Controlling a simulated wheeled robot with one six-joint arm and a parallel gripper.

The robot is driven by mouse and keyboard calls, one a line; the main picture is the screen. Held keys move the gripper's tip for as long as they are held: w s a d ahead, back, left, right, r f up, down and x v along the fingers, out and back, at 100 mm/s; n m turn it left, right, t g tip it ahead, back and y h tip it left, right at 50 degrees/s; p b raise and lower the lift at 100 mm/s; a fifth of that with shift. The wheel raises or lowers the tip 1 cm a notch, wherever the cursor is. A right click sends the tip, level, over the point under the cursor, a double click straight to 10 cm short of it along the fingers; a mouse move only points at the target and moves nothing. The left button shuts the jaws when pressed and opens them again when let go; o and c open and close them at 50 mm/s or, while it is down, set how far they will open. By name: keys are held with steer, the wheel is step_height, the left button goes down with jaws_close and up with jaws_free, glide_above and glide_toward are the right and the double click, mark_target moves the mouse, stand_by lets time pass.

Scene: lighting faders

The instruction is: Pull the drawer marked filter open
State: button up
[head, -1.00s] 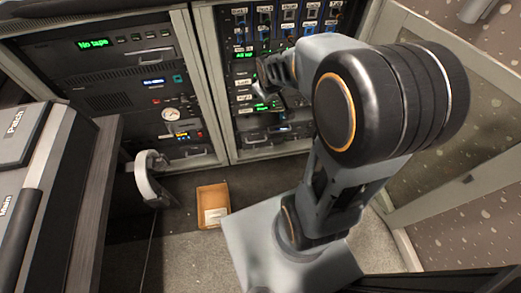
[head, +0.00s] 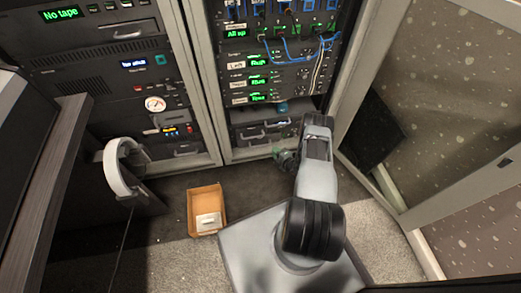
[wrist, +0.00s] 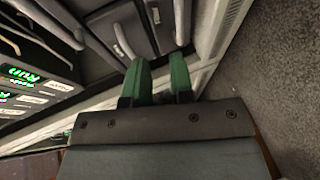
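Small dark drawers (head: 262,131) with bar handles sit at the bottom of the right rack in the head view. The wrist view shows dark drawer fronts (wrist: 133,20) close up with grey handles; no label reading filter is legible, so I cannot tell which drawer is filter. The drawers look closed. My gripper (head: 284,157) is low in front of the rack, partly hidden by my arm. In the wrist view, my gripper's green fingers (wrist: 159,62) are apart with nothing between them, just short of the drawer fronts.
An open cardboard box (head: 207,211) lies on the floor left of my base. A headset-like white band (head: 118,168) hangs at the left desk. Blue cables (head: 290,48) hang over the rack panel. An open rack door (head: 440,120) stands at the right.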

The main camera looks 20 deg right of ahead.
mark_target(260, 146)
steer(key=shift+n+t, duration=0.3)
steer(key=shift+t, duration=0.2)
steer(key=shift+w+a+f+b, duration=0.65)
steer(key=shift+w+f+b, duration=0.4)
steer(key=shift+w, duration=0.7)
steer(key=shift+w+a+f+b, duration=0.7)
steer(key=shift+w+f+b, duration=0.3)
steer(key=shift+w, duration=0.75)
steer(key=shift+w+a+f+b, duration=0.75)
steer(key=shift+w+b, duration=0.45)
steer(key=shift+w, duration=0.55)
steer(key=shift+d+f, duration=0.1)
steer(key=shift+d, duration=0.05)
steer(key=shift+c, duration=0.5)
jaws_close()
